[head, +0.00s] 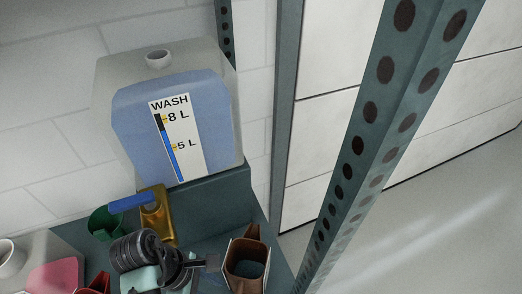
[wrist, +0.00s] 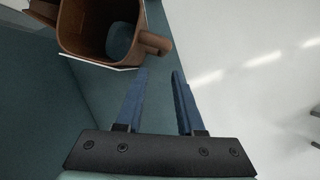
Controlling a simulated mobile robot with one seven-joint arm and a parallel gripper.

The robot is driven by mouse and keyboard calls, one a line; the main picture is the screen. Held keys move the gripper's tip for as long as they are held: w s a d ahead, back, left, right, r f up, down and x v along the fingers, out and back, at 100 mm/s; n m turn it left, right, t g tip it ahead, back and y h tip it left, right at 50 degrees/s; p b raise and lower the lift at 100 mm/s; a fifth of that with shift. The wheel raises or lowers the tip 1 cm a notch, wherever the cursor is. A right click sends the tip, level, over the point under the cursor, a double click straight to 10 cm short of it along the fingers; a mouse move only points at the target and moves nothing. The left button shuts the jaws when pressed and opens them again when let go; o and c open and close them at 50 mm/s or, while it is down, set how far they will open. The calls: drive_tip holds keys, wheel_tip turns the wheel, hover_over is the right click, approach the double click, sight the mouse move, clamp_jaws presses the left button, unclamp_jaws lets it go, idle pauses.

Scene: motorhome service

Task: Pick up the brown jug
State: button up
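The brown jug (head: 235,258) stands open-topped on the teal shelf at the lower right of the head view. In the wrist view the jug (wrist: 85,45) is at the top left, its mouth and hollow inside showing. Its stubby handle (wrist: 152,42) points toward my gripper. My gripper (wrist: 158,74) is open and empty; its two blue fingers end just short of the handle, with a visible gap. In the head view my gripper (head: 210,263) is small and dark, close to the jug's left side, and its fingers are hard to make out.
A large wash tank (head: 130,125) stands behind on the teal shelf (head: 215,195). A golden bottle (head: 157,222), a green container (head: 104,224) and a pink-filled jug (head: 55,275) are to the left. A perforated post (head: 365,130) rises right of the jug. Pale floor (wrist: 250,70) lies beyond the shelf edge.

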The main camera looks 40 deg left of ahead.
drive_tip(key=shift+s+x, duration=0.1)
drive_tip(key=shift+x, duration=3)
drive_tip(key=shift+s+x, duration=0.15)
drive_tip(key=shift+x, duration=3)
drive_tip(key=shift+d, duration=0.15)
clamp_jaws()
drive_tip(key=shift+r, duration=0.1)
